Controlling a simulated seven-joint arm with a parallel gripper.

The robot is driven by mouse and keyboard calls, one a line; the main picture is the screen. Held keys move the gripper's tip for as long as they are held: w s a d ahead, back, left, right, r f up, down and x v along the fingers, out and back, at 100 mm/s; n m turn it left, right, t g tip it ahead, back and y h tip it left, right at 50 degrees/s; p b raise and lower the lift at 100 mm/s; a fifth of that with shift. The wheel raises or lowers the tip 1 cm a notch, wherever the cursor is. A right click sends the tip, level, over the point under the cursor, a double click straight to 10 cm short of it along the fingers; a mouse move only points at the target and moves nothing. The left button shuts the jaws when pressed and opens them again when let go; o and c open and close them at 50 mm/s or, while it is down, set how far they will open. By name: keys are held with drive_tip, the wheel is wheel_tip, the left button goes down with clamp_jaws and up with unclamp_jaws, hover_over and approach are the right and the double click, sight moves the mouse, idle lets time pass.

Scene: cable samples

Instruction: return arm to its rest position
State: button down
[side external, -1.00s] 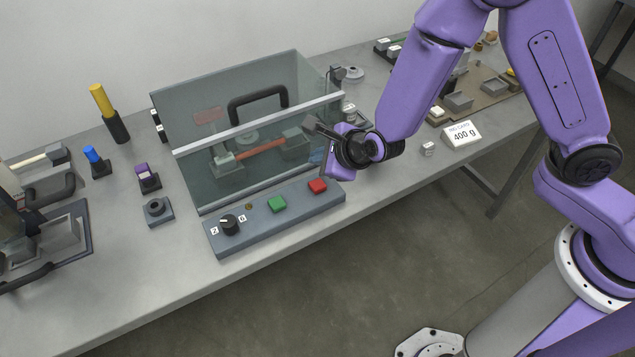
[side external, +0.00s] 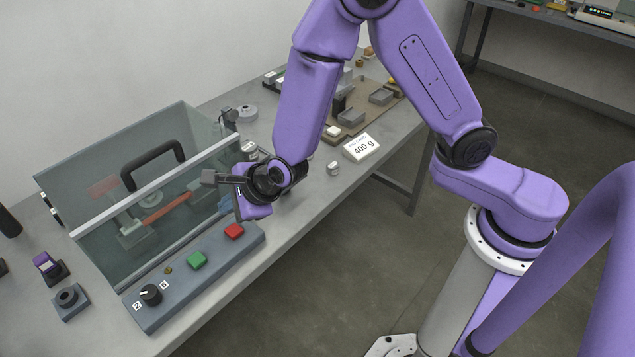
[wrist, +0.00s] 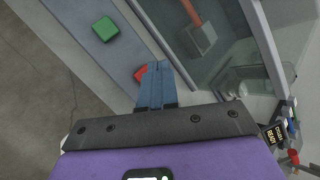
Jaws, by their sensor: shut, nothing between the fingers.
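My gripper (side external: 209,178) is at the front right of the glass-fronted enclosure, above the control box and close to its red button. In the wrist view my gripper's two blue-grey fingers (wrist: 156,68) lie together with nothing between them. The red button (side external: 234,231) is below the gripper; in the wrist view the red button (wrist: 140,73) is partly hidden by the fingers. I cannot tell the exact gap between the fingers and the glass.
The control box (side external: 165,315) carries a green button (side external: 197,259) and a black knob (side external: 150,294).

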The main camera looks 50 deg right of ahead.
drive_tip(key=s+d+r+n+g+y, duration=0.1)
drive_tip(key=s+d+r+n+g, duration=0.25)
drive_tip(key=s+n, duration=0.55)
drive_tip(key=s+d+r+n+g+y, duration=0.1)
drive_tip(key=s+d+r+n+g, duration=0.2)
drive_tip(key=s+n, duration=0.55)
drive_tip(key=s+d+r+n+h, duration=0.2)
drive_tip(key=s+d+r+n, duration=0.1)
drive_tip(key=s+d+n, duration=0.2)
drive_tip(key=s+d+r+n+g+h, duration=0.1)
drive_tip(key=s+d+n, duration=0.4)
drive_tip(key=d+n, duration=0.5)
drive_tip(key=r+n+h, duration=0.1)
drive_tip(key=r+n, duration=0.1)
drive_tip(key=shift+n, duration=0.35)
